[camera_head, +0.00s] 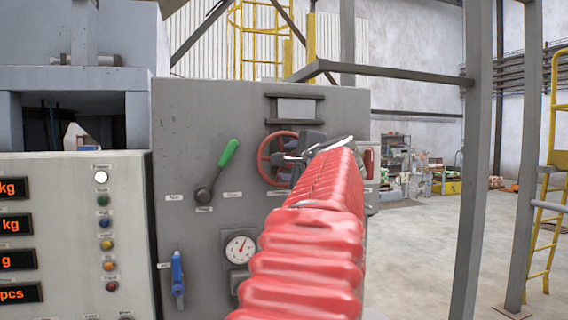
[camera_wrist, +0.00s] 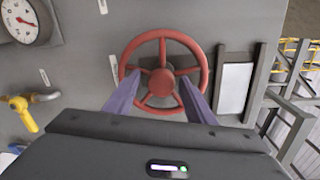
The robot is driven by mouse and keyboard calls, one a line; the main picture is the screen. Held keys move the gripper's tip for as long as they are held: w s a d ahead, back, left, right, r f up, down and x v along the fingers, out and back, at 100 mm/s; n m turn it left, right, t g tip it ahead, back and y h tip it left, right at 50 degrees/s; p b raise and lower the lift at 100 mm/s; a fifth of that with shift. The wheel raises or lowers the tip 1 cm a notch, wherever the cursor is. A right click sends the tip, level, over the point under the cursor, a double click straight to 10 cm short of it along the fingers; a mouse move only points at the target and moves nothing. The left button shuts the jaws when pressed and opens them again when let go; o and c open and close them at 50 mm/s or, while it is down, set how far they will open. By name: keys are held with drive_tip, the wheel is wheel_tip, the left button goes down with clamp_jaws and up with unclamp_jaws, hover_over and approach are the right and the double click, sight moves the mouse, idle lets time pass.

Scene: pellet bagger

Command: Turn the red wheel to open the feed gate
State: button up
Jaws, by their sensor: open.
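The red wheel (camera_head: 267,158) is a spoked handwheel on the grey panel (camera_head: 190,115). In the head view my gripper (camera_head: 290,158) is in front of it and hides its right part. In the wrist view the whole rim of the wheel (camera_wrist: 163,37) shows, with its hub and several spokes. My gripper (camera_wrist: 155,95) is open there, its two fingers spread, with the tips over the lower left and lower right of the wheel. I cannot tell whether the fingers touch the rim. The feed gate cannot be made out.
Left of the wheel are a green-handled lever (camera_head: 217,170), a pressure gauge (camera_head: 240,248) and a blue valve handle (camera_head: 178,275). A sight window (camera_head: 295,109) is above the wheel. A console with buttons (camera_head: 100,225) stands at left. Grey posts (camera_head: 472,160) and open floor lie at right.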

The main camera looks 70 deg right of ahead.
drive_tip(key=v, duration=1.2)
drive_tip(key=shift+a, duration=0.3)
drive_tip(key=shift+s, duration=0.1)
